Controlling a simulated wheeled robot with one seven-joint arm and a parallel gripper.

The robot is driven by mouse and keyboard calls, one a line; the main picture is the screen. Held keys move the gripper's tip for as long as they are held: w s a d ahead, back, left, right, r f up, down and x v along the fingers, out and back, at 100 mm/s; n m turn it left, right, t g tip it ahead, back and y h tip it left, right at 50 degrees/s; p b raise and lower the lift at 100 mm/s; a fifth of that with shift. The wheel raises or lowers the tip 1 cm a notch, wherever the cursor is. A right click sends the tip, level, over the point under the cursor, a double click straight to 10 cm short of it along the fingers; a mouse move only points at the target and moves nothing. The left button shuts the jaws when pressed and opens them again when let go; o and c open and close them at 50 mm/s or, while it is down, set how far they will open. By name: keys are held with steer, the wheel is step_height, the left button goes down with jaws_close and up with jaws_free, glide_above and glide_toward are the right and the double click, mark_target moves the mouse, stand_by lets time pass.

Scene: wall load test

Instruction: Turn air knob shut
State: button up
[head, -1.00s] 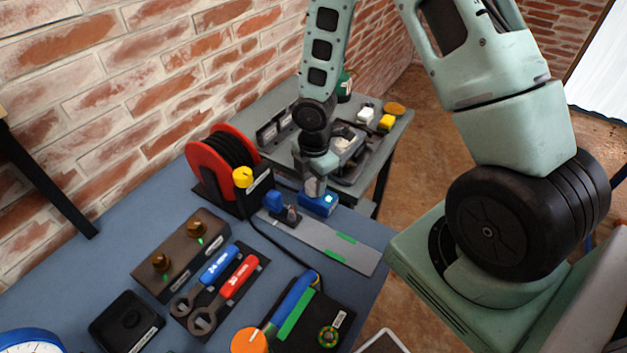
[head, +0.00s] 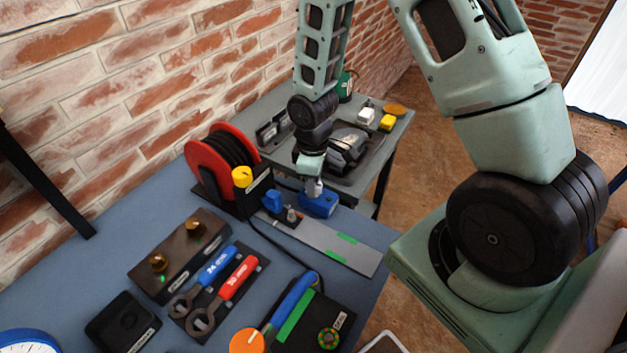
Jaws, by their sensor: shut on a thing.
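A yellow knob (head: 242,176) stands on a dark labelled block beside the red hose reel. It looks like the air knob, but the label is too small to read and its exact turn cannot be told. My gripper (head: 314,188) points down to the right of the knob, apart from it. It is shut on a blue block (head: 319,205) with a pale label, near the table's back right corner. The fingertips are small and partly hidden by the wrist.
The red hose reel (head: 193,165) stands left of the knob. A grey plate (head: 330,248) with green marks and a blue clamp (head: 272,202) lie in front. Nearer are a brown two-knob panel (head: 150,278), wrenches and an orange-capped tool (head: 250,341). A second table stands behind.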

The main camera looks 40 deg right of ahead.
steer(key=shift+m, duration=1)
steer(key=o, duration=1)
steer(key=shift+r, duration=0.1)
step_height(320, 180, up, 17)
steer(key=shift+a+r, duration=0.15)
steer(key=shift+s+a, duration=0.1)
